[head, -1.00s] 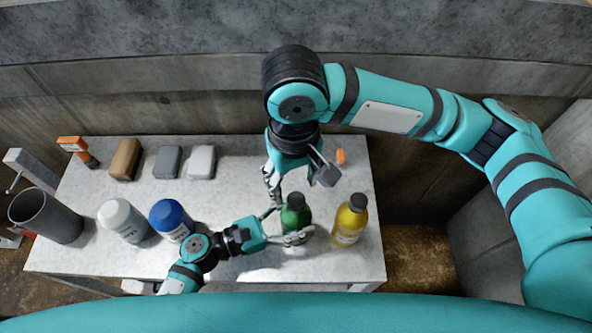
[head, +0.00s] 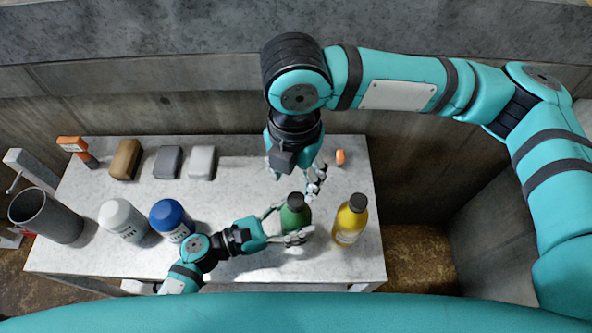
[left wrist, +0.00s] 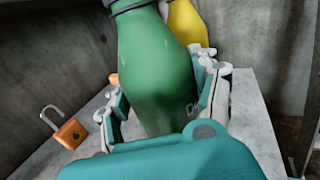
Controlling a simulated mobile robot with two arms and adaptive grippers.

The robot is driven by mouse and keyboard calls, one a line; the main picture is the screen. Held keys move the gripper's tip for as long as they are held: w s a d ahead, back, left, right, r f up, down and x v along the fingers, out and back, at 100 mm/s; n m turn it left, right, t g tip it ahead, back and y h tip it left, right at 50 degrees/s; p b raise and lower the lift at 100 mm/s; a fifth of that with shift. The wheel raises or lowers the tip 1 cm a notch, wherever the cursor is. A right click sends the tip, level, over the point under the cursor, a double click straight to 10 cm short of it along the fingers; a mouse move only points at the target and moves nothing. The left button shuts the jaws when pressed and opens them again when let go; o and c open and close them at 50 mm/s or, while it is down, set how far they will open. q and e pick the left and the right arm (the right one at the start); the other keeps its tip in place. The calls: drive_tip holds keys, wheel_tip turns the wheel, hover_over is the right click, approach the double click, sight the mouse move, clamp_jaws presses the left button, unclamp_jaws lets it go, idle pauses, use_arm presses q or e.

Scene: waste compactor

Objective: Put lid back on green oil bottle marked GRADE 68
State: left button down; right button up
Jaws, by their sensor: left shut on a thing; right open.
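The green bottle (head: 296,220) stands upright at the front right of the table, with a dark lid (head: 296,199) on its top. In the left wrist view the green bottle (left wrist: 160,75) fills the middle, and the dark rim of its lid (left wrist: 128,5) is cut by the upper edge. My left gripper (head: 292,225) is shut around the bottle's body, with fingers on both sides. My right gripper (head: 297,181) is open and empty, with its fingers pointing down just behind and above the lid. I cannot read the GRADE 68 marking or tell how tightly the lid sits.
A yellow bottle (head: 350,222) stands close to the right.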

sight(296, 199)
drive_tip(key=n, duration=0.4)
drive_tip(key=shift+r, duration=0.15)
drive_tip(key=n, duration=0.5)
drive_tip(key=shift+d+r+n, duration=0.1)
drive_tip(key=shift+r+n, duration=0.05)
drive_tip(key=shift+n, duration=0.15)
drive_tip(key=shift+f, duration=4.05)
